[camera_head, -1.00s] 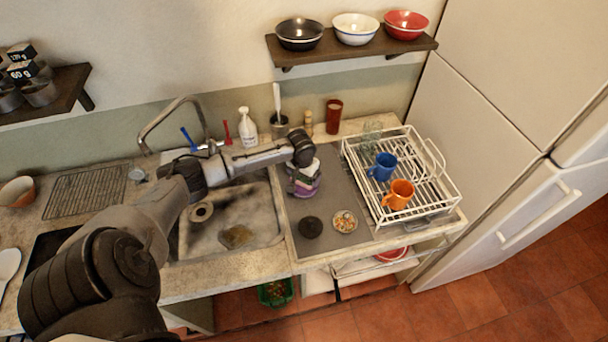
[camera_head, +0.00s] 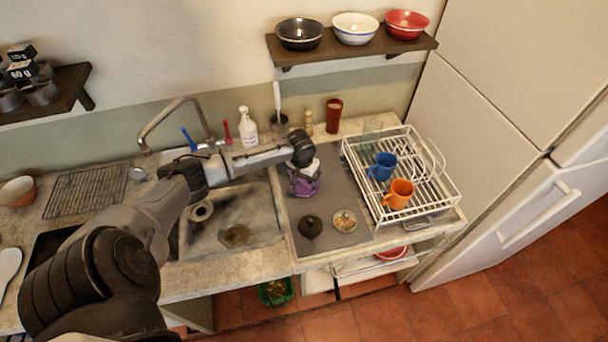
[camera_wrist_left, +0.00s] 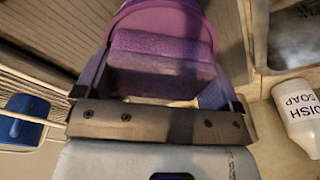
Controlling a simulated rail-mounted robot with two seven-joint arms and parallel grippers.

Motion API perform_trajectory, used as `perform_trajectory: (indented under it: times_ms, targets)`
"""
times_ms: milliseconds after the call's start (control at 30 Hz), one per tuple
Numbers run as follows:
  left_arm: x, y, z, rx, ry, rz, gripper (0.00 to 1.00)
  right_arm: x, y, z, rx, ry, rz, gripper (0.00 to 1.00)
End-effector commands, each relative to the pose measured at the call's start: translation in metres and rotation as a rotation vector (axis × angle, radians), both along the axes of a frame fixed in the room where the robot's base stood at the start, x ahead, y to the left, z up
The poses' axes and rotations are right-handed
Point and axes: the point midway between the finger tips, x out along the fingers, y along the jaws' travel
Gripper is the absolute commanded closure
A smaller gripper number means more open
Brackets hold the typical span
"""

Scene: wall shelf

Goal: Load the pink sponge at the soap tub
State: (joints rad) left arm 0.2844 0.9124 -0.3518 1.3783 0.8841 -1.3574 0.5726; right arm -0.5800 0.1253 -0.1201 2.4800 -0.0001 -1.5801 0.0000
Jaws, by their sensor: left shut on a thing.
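The pink sponge (camera_wrist_left: 162,45), mauve in this light, is between the fingers of my left gripper (camera_wrist_left: 160,72) in the left wrist view. The purple soap tub (camera_wrist_left: 150,6) shows its curved rim just beyond and around the sponge. In the head view my left gripper (camera_head: 303,168) is over the purple tub (camera_head: 304,184), which stands on the grey mat. The sponge is at the tub's mouth; I cannot tell how deep it sits. In the head view the gripper and tub hide the sponge. My right gripper is not in view.
A white dish rack (camera_head: 440,205) with blue and orange mugs stands to the right. A dark round object (camera_head: 310,227) and a small dish (camera_head: 344,221) lie in front on the mat. The sink (camera_head: 215,250) is to the left, and a soap bottle (camera_head: 247,128) stands behind.

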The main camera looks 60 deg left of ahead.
Motion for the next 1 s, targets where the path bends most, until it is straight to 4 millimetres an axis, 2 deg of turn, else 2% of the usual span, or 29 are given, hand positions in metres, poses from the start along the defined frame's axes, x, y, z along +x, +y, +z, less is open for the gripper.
perform_trajectory:
  times_ms: [1000]
  targets:
    - [-0.0008, -0.0005, -0.0021, -0.001, 0.003, 0.0, 0.3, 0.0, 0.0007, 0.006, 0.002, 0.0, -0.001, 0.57]
